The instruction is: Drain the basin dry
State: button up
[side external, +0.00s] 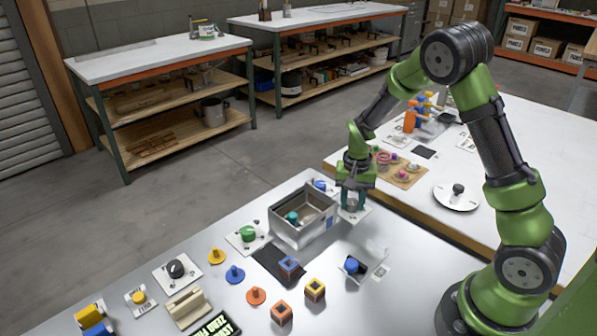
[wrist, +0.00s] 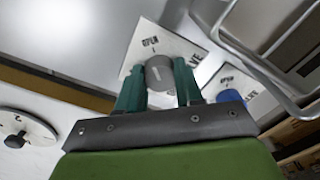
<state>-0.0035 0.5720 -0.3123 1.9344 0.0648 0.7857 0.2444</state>
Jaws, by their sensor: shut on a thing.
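The basin (side external: 297,236) is a grey metal open box on the near table. A teal object (side external: 292,217) shows inside; I cannot tell how much liquid it holds. My gripper (side external: 351,203) points down just right of the basin. In the wrist view, its teal fingers (wrist: 160,88) are shut on a grey round knob (wrist: 160,70). The knob sits on a white plate (wrist: 133,58) marked "OPEN", with other lettering partly hidden. The basin's rim (wrist: 235,45) is at the upper right there. A blue knob (side external: 320,186) on another "OPEN" plate stands behind the basin; it also shows in the wrist view (wrist: 229,96).
A green knob (side external: 248,233) and a dark knob (side external: 176,268) on plates stand left of the basin. A second table (side external: 500,150) holds a round white disc (side external: 456,201).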

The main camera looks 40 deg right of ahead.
aim_at(352, 201)
jog(key=shift+r, duration=0.1)
dwell(0.4)
jog(key=o, duration=1)
jog(key=shift+o, duration=0.2)
notch_tip(352, 201, up, 17)
jog(key=s+a+r+n+t+y, duration=0.1)
jog(key=s+a+r+n+t, duration=0.2)
jog(key=s+a, duration=0.3)
jog(key=s+a+r+n+t+y, duration=0.1)
jog(key=s+a+r+n+t, duration=0.2)
jog(key=s+a, duration=0.4)
jog(key=shift+s+r+n+t, duration=0.3)
jog(key=shift+s+t, duration=0.3)
jog(key=shift+s, duration=0.35)
